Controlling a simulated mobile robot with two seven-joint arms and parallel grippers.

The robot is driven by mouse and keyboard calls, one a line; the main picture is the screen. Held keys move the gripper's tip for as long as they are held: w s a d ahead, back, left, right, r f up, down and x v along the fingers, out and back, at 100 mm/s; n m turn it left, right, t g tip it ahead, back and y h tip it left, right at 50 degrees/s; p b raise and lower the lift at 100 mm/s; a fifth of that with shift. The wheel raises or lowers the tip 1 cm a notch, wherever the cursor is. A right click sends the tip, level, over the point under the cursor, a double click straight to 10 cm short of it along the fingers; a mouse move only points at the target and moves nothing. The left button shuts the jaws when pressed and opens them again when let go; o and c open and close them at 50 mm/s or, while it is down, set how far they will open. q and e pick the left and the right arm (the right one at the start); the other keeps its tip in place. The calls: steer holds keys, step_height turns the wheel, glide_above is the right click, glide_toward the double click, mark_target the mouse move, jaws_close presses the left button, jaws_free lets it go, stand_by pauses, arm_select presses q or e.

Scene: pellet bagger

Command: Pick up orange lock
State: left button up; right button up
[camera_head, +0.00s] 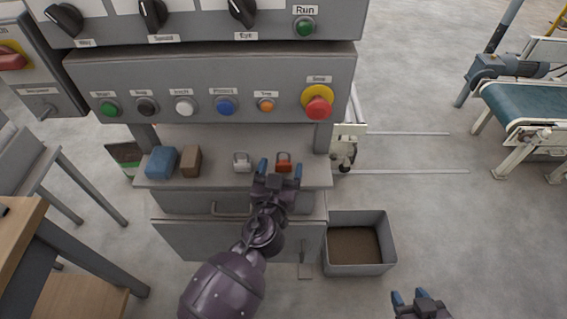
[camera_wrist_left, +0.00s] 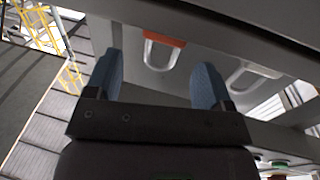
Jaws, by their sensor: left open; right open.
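The orange lock (camera_head: 283,160) lies on the grey shelf (camera_head: 222,178) below the button panel, at the shelf's right part. It has an orange body and a pale shackle. In the left wrist view the orange lock (camera_wrist_left: 163,46) shows beyond and between the finger tips. My left gripper (camera_head: 280,170) is open and empty, just in front of the lock, with its blue fingertips spread to either side. The left wrist view shows the same open gripper (camera_wrist_left: 160,78). My right gripper (camera_head: 409,296) is open and empty at the bottom right, well away from the shelf.
A grey lock (camera_head: 241,161) lies left of the orange one. A brown block (camera_head: 191,161) and a blue block (camera_head: 161,162) sit further left. The button panel (camera_head: 210,85) overhangs the shelf. A grey bin (camera_head: 361,268) stands on the floor at right.

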mark_target(283, 161)
arm_select(q)
steer(key=shift+w+d, duration=0.2)
steer(key=shift+w, duration=0.8)
steer(key=shift+w+d, duration=0.15)
steer(key=shift+w, duration=0.85)
arm_select(e)
steer(key=shift+w+r, duration=0.35)
steer(key=shift+r, duration=0.05)
arm_select(q)
steer(key=shift+c, duration=0.3)
arm_select(e)
steer(key=shift+a, duration=0.1)
arm_select(q)
steer(key=c, duration=0.9)
arm_select(e)
steer(key=shift+s, duration=0.15)
